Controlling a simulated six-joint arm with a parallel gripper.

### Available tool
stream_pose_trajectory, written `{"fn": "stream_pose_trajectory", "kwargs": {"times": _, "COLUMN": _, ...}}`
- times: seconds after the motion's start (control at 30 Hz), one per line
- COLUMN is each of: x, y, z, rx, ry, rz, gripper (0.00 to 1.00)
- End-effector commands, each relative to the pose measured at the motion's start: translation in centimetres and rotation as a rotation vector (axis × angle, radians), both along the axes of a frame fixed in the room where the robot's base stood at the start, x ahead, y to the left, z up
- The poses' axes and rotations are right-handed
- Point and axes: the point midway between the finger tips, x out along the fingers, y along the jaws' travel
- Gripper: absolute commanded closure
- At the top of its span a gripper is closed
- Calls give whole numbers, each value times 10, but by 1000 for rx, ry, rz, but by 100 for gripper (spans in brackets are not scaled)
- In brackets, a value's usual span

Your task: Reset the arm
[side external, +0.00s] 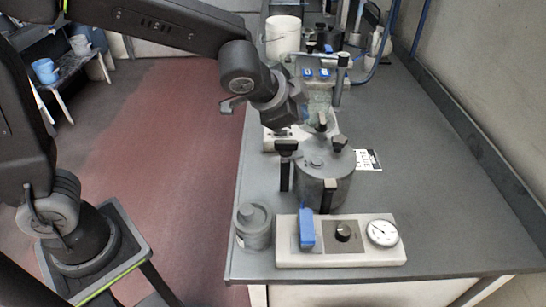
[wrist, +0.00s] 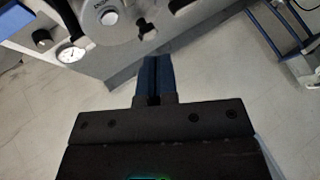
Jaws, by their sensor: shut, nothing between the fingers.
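My gripper (wrist: 156,62) shows in the wrist view with its two blue fingers close together, shut and empty. In the side external view my arm reaches in from the left and my gripper (side external: 303,115) hangs above the bench's left edge, up and left of the grey lidded pot (side external: 322,191). The fingertips are small there and hard to make out. In the wrist view the fingers point toward the bench edge, with pale floor around them. They appear to touch nothing.
The grey bench (side external: 420,190) holds a white panel (side external: 372,257) with a blue lever, knob and dial gauge (side external: 382,233). A small grey jar (side external: 254,226) stands at the front-left corner. A white tub (side external: 283,38) and clamped glassware stand farther back. The bench's right side is clear.

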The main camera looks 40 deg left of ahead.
Motion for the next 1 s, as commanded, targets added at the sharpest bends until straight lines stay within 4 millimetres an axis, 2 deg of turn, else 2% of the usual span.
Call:
{"fn": "stream_pose_trajectory", "kwargs": {"times": 0.03, "x": -16, "y": 21, "z": 13, "rx": -29, "ry": 11, "rz": 73, "gripper": 100}}
{"fn": "stream_pose_trajectory", "kwargs": {"times": 0.2, "x": -82, "y": 76, "z": 33, "rx": -141, "ry": 96, "rz": 307, "gripper": 100}}
{"fn": "stream_pose_trajectory", "kwargs": {"times": 0.33, "x": -135, "y": 100, "z": 35, "rx": -240, "ry": 163, "rz": 455, "gripper": 100}}
{"fn": "stream_pose_trajectory", "kwargs": {"times": 0.4, "x": -160, "y": 107, "z": 33, "rx": -289, "ry": 195, "rz": 517, "gripper": 100}}
{"fn": "stream_pose_trajectory", "kwargs": {"times": 0.5, "x": -187, "y": 112, "z": 29, "rx": -349, "ry": 233, "rz": 580, "gripper": 100}}
{"fn": "stream_pose_trajectory", "kwargs": {"times": 0.6, "x": -204, "y": 112, "z": 25, "rx": -390, "ry": 257, "rz": 615, "gripper": 100}}
{"fn": "stream_pose_trajectory", "kwargs": {"times": 0.7, "x": -212, "y": 112, "z": 23, "rx": -409, "ry": 271, "rz": 631, "gripper": 100}}
{"fn": "stream_pose_trajectory", "kwargs": {"times": 1.0, "x": -213, "y": 112, "z": 22, "rx": -412, "ry": 274, "rz": 633, "gripper": 100}}
